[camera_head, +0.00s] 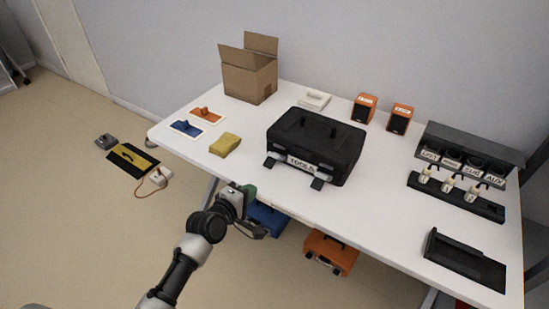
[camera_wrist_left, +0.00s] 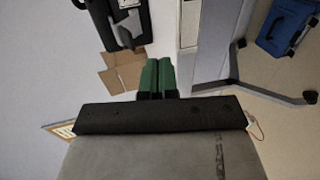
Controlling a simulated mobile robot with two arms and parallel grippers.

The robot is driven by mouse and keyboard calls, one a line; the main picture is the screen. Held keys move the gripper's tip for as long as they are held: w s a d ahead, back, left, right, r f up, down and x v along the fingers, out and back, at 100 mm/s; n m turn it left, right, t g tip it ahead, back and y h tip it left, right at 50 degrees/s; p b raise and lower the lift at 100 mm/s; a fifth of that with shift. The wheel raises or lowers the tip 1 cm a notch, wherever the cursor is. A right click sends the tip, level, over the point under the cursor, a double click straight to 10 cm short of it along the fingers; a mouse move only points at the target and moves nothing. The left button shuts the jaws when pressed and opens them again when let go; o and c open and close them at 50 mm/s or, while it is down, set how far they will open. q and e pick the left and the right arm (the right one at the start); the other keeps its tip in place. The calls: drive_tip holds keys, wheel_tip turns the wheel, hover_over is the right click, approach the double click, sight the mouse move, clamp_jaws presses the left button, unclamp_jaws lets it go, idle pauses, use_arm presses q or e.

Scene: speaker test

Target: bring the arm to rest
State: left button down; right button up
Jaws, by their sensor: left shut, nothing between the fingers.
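My left arm (camera_head: 180,268) comes in from the lower left in the head view. My left gripper (camera_head: 250,193) is in front of the white table's front edge, with nothing in it. In the left wrist view its two green fingers (camera_wrist_left: 157,76) lie side by side, shut. My right gripper is in neither view.
The white table (camera_head: 385,215) holds a black toolbox (camera_head: 318,135), a cardboard box (camera_head: 248,80), a yellow cloth-like item (camera_head: 225,145), two orange speakers (camera_head: 365,107) and a dark rack (camera_head: 465,150). Blue (camera_head: 267,218) and orange (camera_head: 330,252) cases are below.

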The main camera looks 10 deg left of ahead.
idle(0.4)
use_arm(q)
drive_tip(key=s+d+f+m+g+y, duration=0.1)
drive_tip(key=s+d+f+m+g, duration=0.15)
drive_tip(key=s+m+g, duration=0.7)
drive_tip(key=s+a+r+m+y, duration=0.1)
drive_tip(key=s+a+m+y, duration=0.15)
drive_tip(key=s, duration=0.85)
drive_tip(key=s+a+r+m+y, duration=0.15)
drive_tip(key=s+m, duration=0.25)
drive_tip(key=s, duration=0.6)
wheel_tip(320, 180, down, 22)
drive_tip(key=g+p, duration=0.2)
drive_tip(key=p, duration=0.1)
drive_tip(key=s+a+f+g+p, duration=0.1)
drive_tip(key=s+a+f+p, duration=0.2)
drive_tip(key=s+f, duration=1.1)
drive_tip(key=s, duration=0.3)
drive_tip(key=shift+s+a+f+g, duration=0.3)
drive_tip(key=shift+f+g, duration=0.05)
